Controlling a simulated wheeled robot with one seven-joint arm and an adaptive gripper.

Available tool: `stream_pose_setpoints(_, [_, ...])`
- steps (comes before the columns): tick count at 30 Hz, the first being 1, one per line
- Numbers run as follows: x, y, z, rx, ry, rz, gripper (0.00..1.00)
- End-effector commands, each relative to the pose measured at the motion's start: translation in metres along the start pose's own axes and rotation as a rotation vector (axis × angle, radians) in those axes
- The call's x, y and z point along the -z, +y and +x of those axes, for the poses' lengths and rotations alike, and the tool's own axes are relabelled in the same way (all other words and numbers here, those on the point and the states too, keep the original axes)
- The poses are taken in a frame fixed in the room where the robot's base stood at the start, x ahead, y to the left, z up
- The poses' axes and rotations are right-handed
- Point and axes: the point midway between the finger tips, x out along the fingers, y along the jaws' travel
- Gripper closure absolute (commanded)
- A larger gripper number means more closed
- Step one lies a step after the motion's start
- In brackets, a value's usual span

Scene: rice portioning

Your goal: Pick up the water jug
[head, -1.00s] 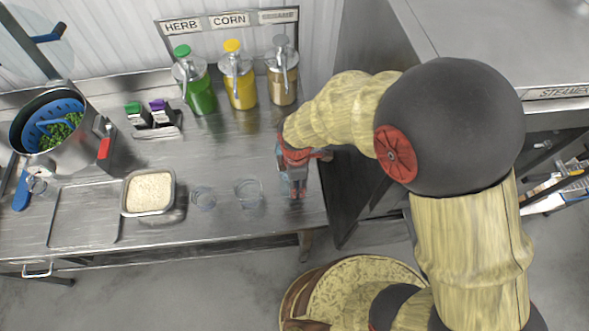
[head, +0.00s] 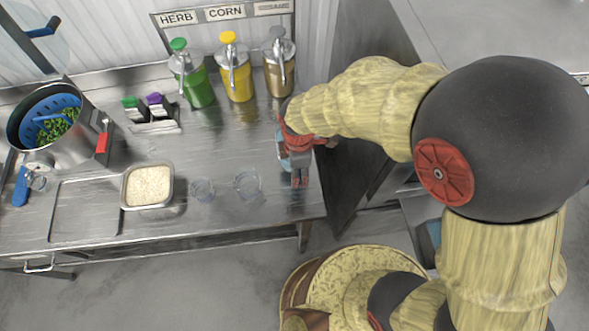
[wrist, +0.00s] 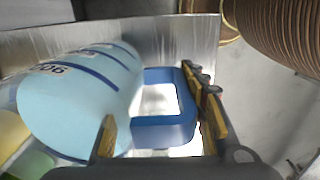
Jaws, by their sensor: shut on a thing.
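The water jug (wrist: 80,95) is light blue with dark blue marking bands, and fills the left of the wrist view. Its blue handle (wrist: 165,133) loops out to the right, between the yellow-padded fingers of my gripper (wrist: 160,118). My gripper is shut on the handle. In the head view my gripper (head: 299,172) points down at the right end of the steel counter. There the jug is mostly hidden behind my arm and gripper; only a pale blue sliver shows. I cannot tell whether its base touches the counter.
Two clear cups (head: 247,185) stand left of my gripper on the counter (head: 225,215). Left of them are a rice pan (head: 148,186), a tray (head: 85,210) and a pot (head: 80,140). Green, yellow and brown pump bottles (head: 238,80) stand behind. The counter's right edge is close.

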Motion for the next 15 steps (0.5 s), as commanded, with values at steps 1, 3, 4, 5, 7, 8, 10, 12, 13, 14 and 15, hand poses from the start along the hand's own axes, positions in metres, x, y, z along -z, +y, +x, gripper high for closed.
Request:
stream_pose_setpoints(1, [-0.002,-0.001,-0.007,-0.006,0.002,0.001,1.00])
stream_pose_setpoints(3, [-0.004,-0.006,-0.013,-0.005,0.001,0.001,1.00])
stream_pose_setpoints(4, [-0.005,-0.008,-0.015,-0.004,0.001,0.001,1.00])
stream_pose_setpoints(5, [-0.006,-0.009,-0.018,-0.005,0.002,0.001,1.00])
stream_pose_setpoints(7, [-0.009,-0.013,-0.024,-0.006,0.002,0.001,1.00])
stream_pose_setpoints(8, [-0.010,-0.015,-0.026,-0.005,0.002,0.001,1.00])
stream_pose_setpoints(10, [-0.013,-0.019,-0.033,-0.006,0.002,0.001,1.00])
stream_pose_setpoints(12, [-0.015,-0.023,-0.038,-0.006,0.002,0.001,1.00])
stream_pose_setpoints(13, [-0.016,-0.025,-0.041,-0.006,0.002,0.001,1.00])
stream_pose_setpoints(14, [-0.017,-0.027,-0.043,-0.006,0.002,0.001,1.00])
stream_pose_setpoints(15, [-0.019,-0.030,-0.045,-0.005,0.002,0.001,1.00])
